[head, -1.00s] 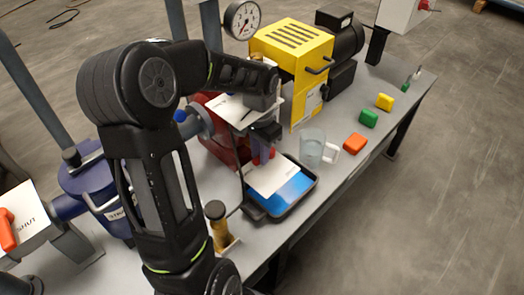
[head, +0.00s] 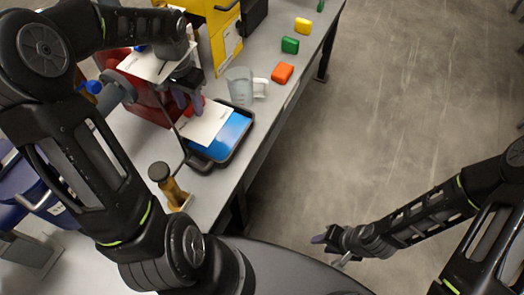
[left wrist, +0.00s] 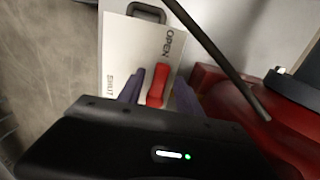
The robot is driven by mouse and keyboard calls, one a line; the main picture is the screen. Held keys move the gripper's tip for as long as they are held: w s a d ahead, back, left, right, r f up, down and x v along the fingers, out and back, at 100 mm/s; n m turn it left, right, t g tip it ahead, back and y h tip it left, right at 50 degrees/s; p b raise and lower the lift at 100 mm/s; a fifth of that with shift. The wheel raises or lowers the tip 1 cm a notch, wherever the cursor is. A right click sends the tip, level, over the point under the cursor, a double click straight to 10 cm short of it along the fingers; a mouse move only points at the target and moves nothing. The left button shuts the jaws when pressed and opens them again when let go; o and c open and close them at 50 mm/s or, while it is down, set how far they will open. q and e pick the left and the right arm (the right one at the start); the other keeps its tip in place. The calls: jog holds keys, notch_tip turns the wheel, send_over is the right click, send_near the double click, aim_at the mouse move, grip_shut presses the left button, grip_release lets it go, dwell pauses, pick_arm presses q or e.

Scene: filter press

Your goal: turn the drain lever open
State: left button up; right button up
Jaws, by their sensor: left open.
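The red drain lever (left wrist: 158,85) sits on a white plate (left wrist: 125,50) printed OPEN at the upper right and SHUT at the lower left in the left wrist view. My left gripper (left wrist: 157,92) is open, with one purple finger on each side of the lever; contact cannot be made out. In the head view my left gripper (head: 188,102) points down over the white plate (head: 207,122), mostly covering the lever. My right gripper (head: 333,250) is open and empty over the floor, away from the bench.
A black tray with a blue inside (head: 228,143) lies under the plate. A clear jug (head: 240,86) stands beside it. Orange (head: 283,73), green (head: 290,45) and yellow (head: 303,25) blocks line the bench edge. A thin dark rod (left wrist: 215,45) slants near my left gripper.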

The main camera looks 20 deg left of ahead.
pick_arm(q)
notch_tip(320, 180, up, 8)
jog(key=d+n+b, duration=0.2)
jog(key=n, duration=0.3)
jog(key=w+d+f+m+h+p, duration=0.1)
jog(key=w+d+f+h+p, duration=0.15)
jog(key=d+f+p, duration=0.75)
jog(key=s+d+f+h+p, duration=0.1)
jog(key=s+d+f+p, duration=0.1)
jog(key=d, duration=0.6)
jog(key=s+d+f+h+p, duration=0.1)
jog(key=s+d+f+p, duration=0.2)
jog(key=s+d+f, duration=0.2)
jog(key=s+d, duration=0.2)
jog(key=d, duration=0.1)
jog(key=shift+t, duration=0.3)
jog(key=shift+d, duration=0.1)
jog(key=s+d+f+m, duration=0.1)
jog(key=s+f, duration=0.3)
jog(key=s, duration=0.4)
jog(key=shift+s+d+f, duration=0.2)
jog(key=shift+d+f, duration=0.1)
jog(key=shift+d, duration=0.6)
